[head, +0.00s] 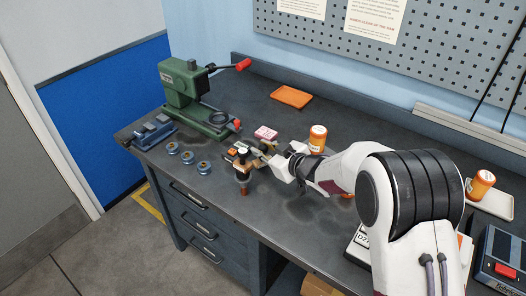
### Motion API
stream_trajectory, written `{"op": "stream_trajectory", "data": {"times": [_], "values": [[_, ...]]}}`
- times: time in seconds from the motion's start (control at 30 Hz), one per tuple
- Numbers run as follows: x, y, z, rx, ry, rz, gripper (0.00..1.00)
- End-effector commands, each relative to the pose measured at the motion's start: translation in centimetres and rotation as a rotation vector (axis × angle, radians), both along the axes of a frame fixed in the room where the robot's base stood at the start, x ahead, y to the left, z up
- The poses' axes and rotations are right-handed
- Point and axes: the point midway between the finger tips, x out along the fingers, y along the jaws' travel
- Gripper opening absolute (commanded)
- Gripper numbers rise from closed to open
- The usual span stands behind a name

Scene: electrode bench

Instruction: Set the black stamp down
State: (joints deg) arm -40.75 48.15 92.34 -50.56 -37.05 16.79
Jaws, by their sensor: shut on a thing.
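My gripper (250,158) reaches in from the right over the left part of the bench and is shut on the black stamp (242,174). The stamp is small in the head view, roughly upright, with a dark body and a reddish-brown lower end. My fingers cover part of its upper half. Its lower end shows against the bench top near the front edge; I cannot tell whether it touches the surface.
A green press (187,92) with a red-tipped lever stands at the back left. Several blue spools (188,157) lie left of my gripper. The bench (285,215) is clear in front.

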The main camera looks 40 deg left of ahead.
Motion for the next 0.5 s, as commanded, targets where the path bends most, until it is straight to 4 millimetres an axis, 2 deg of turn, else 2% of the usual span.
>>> {"op": "stream_trajectory", "data": {"times": [0.1, 0.5], "values": [[0.01, -0.01, -0.9, 0.0, 0.0, 0.0, 0.0], [0.01, 0.01, -1.13, 0.001, -0.001, -0.001, 0.0]]}}
